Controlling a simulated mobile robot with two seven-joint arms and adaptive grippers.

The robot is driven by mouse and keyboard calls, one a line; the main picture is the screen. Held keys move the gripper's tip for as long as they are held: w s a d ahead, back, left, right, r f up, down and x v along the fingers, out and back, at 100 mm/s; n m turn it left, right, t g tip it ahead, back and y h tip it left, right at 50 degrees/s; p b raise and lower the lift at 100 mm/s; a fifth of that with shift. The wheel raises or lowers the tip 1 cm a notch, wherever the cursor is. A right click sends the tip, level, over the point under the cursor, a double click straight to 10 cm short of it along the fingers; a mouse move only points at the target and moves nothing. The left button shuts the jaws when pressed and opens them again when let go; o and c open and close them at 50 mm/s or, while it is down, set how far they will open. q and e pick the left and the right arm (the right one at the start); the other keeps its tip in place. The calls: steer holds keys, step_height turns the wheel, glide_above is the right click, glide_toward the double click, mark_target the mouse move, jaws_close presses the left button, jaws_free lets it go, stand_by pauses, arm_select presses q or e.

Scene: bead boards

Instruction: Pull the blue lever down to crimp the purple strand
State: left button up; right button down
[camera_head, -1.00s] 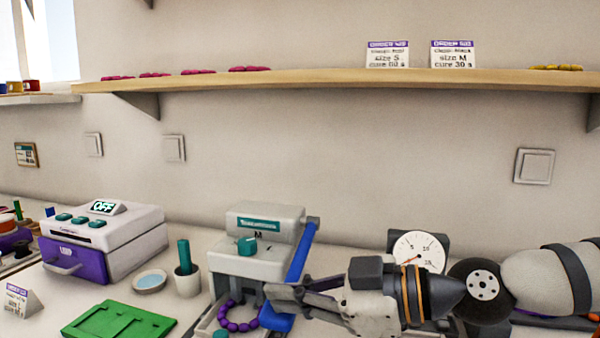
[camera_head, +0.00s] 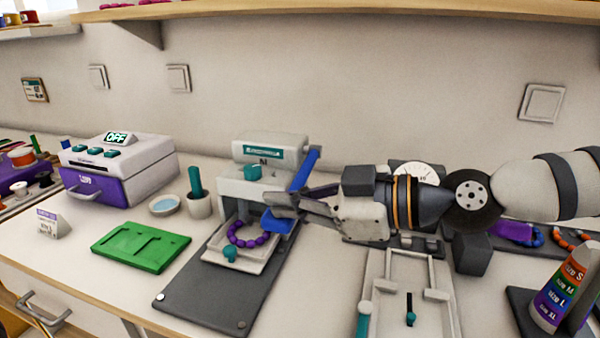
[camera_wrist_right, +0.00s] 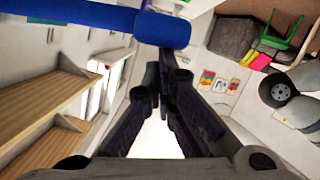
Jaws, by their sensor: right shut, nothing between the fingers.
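The blue lever (camera_head: 303,173) runs along the right side of the white crimping press (camera_head: 262,160), slanting from upper right to lower left, with a wide blue pad (camera_head: 277,222) at its lower end. The purple strand (camera_head: 238,239) lies in a curve on the pale tray at the press's foot. My right gripper (camera_head: 272,203) is shut and empty, its fingertips right at the lever's lower end; whether they touch it I cannot tell. In the right wrist view the lever's blue end (camera_wrist_right: 162,29) lies just ahead of the shut fingertips (camera_wrist_right: 165,62). My left gripper is not in view.
A green tray (camera_head: 112,257), a water dish (camera_head: 164,206) and a teal-handled cup (camera_head: 198,203) stand left of the press. The purple-drawer oven (camera_head: 118,165) reads OFF. A white jig (camera_head: 388,295) and a striped size cone (camera_head: 566,290) stand at right.

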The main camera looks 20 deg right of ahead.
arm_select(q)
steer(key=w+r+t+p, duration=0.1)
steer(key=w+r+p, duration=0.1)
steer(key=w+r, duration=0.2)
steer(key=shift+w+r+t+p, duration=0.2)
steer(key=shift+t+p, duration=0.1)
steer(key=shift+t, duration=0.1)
arm_select(e)
steer(key=v, duration=1)
steer(key=shift+r, duration=0.25)
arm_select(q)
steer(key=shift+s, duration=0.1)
arm_select(e)
steer(key=shift+s, duration=0.1)
